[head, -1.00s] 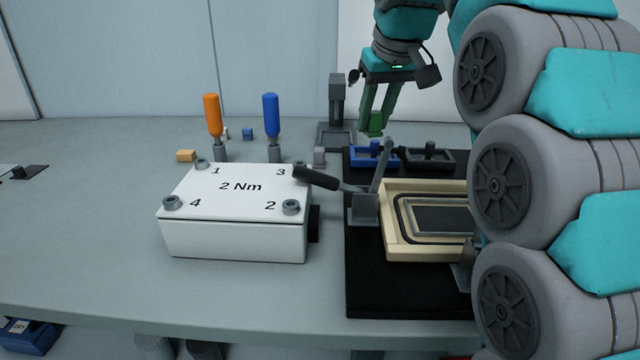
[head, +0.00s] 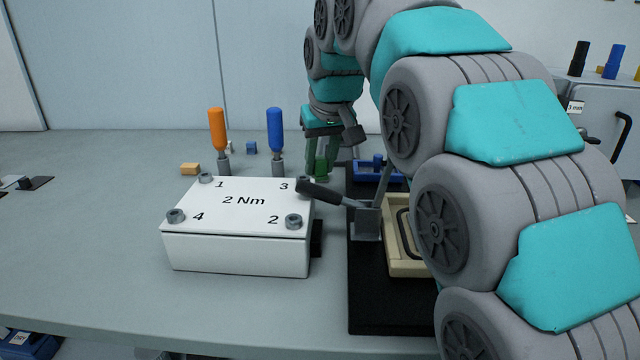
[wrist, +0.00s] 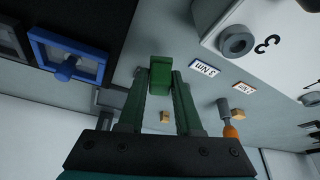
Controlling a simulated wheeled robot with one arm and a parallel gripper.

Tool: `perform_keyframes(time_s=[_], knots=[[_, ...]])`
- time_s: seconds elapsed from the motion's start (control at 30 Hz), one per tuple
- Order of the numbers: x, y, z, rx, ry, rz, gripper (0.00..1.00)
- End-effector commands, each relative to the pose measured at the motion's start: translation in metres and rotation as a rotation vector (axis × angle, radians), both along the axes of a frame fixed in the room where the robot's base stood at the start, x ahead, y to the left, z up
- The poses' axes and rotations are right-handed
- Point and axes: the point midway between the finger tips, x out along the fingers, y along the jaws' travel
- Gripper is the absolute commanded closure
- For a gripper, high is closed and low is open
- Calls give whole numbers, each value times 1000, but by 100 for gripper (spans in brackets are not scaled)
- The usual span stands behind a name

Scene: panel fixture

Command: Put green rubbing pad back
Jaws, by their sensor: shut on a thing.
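My gripper (head: 319,170) is shut on the green rubbing pad (wrist: 160,74), a small green block between the fingertips in the wrist view. In the head view it hangs above the back of the table, right of the blue-handled screwdriver and left of the blue tray. The pad is small and partly covered by the fingers there. The blue tray (head: 376,174) with a blue knobbed piece in it sits on the black mat; it also shows in the wrist view (wrist: 40,50), at upper left. The grey stand behind the gripper is mostly hidden.
The white 2 Nm box (head: 236,252) stands front left. Orange (head: 217,128) and blue (head: 275,130) screwdrivers stand upright behind it. A black-handled lever clamp (head: 325,194) and cream panel frame (head: 398,262) are on the black mat (head: 385,312). My arm covers the right side.

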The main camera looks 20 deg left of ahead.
Motion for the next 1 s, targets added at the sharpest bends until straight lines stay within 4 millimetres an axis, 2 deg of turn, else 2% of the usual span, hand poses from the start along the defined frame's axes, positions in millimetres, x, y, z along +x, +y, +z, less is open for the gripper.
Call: perform_keyframes(time_s=[0.03, 0.23, 0.4, 0.83, 0.87, 1.0], knots=[[0, 0, -8, -1, 2, 0, 100], [0, 0, -19, 1, -3, 1, 100], [-1, 0, -46, -1, 1, 1, 100], [0, 0, -49, 1, -2, 1, 100], [0, 0, -49, 1, -2, 1, 64], [0, 0, -49, 1, -2, 1, 49]])
